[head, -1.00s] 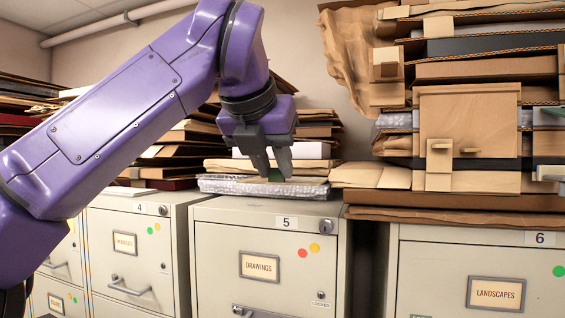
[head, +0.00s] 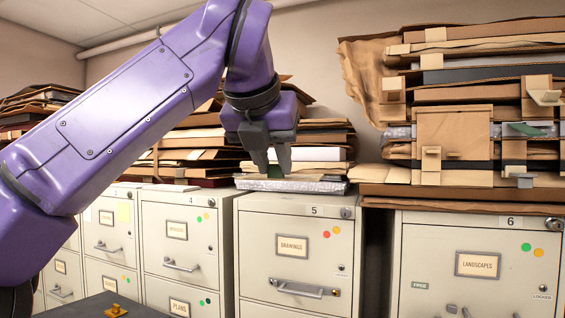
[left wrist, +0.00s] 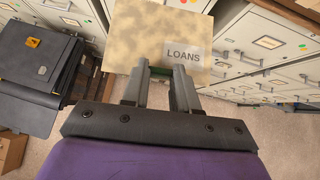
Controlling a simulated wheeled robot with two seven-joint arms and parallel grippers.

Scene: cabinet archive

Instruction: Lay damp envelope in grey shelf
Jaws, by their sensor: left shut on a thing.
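In the left wrist view, a mottled beige-brown envelope (left wrist: 150,38) with a "LOANS" label sits at the fingertips of my left gripper (left wrist: 160,78). A strip of green shows between the fingers at its near edge. In the head view, my left gripper (head: 274,170) points down in front of the paper stacks, with a small green piece between its fingers. The gripper is shut on the envelope. I cannot make out the envelope's face in the head view. My right gripper is not in view. I cannot pick out a grey shelf with certainty.
Pale filing cabinets (head: 293,222) stand in a row, with paper stacks (head: 320,150) and cardboard boxes (head: 455,135) on top. A dark surface with a small yellow piece (head: 115,311) is at lower left. In the left wrist view, bare floor (left wrist: 245,130) lies at right.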

